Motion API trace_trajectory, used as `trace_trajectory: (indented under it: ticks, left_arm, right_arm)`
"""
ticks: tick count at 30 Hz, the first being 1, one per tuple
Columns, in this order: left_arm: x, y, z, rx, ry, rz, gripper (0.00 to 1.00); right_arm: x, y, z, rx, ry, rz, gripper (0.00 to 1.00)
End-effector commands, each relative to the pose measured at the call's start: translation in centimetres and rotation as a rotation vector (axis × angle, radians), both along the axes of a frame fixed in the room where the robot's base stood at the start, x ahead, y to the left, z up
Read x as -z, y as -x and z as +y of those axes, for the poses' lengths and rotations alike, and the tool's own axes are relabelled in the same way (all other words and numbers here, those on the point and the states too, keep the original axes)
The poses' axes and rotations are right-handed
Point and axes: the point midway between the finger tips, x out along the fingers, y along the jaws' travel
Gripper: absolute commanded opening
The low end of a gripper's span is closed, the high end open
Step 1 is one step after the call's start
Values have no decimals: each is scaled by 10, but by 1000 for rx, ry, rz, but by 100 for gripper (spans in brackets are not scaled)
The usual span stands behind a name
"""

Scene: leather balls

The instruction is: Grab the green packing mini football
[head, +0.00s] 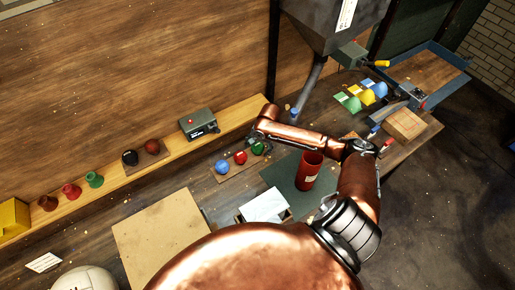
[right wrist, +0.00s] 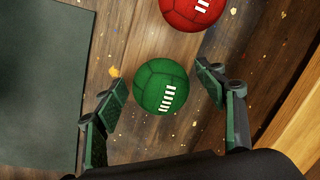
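The green mini football (head: 258,149) lies on the wooden surface at the right end of a row with a red ball (head: 240,157) and a blue ball (head: 222,167). In the right wrist view the green ball (right wrist: 160,87) has white lacing and sits between the spread fingers of my right gripper (right wrist: 161,82). The fingers are open, with gaps visible on both sides of the ball. The red ball (right wrist: 193,12) shows just beyond it at the top edge. In the head view my right gripper (head: 256,140) is at the green ball and partly covers it. My left gripper is not in view.
A red cylinder (head: 309,172) stands on a dark green mat (head: 284,178) to the right. A wooden ledge (head: 178,160) runs behind the balls, bearing a small device (head: 198,123). A blue tray (head: 450,60) is at the far right.

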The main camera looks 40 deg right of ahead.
Motion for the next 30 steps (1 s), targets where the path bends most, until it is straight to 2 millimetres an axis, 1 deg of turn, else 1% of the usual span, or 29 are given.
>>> trace_trajectory:
  ticks: [1, 2, 19, 26, 30]
  left_arm:
    - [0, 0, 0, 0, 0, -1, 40]
    - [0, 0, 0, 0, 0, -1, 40]
    - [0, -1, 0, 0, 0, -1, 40]
    - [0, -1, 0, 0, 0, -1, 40]
    - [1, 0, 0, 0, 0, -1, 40]
  right_arm:
    - [0, 0, 0, 0, 0, 0, 59]
    - [0, 0, 0, 0, 0, 0, 57]
    - [0, 0, 0, 0, 0, 1, 18]
    - [-1, 0, -1, 0, 1, 0, 18]
    - [-6, 0, 0, -1, 1, -1, 18]
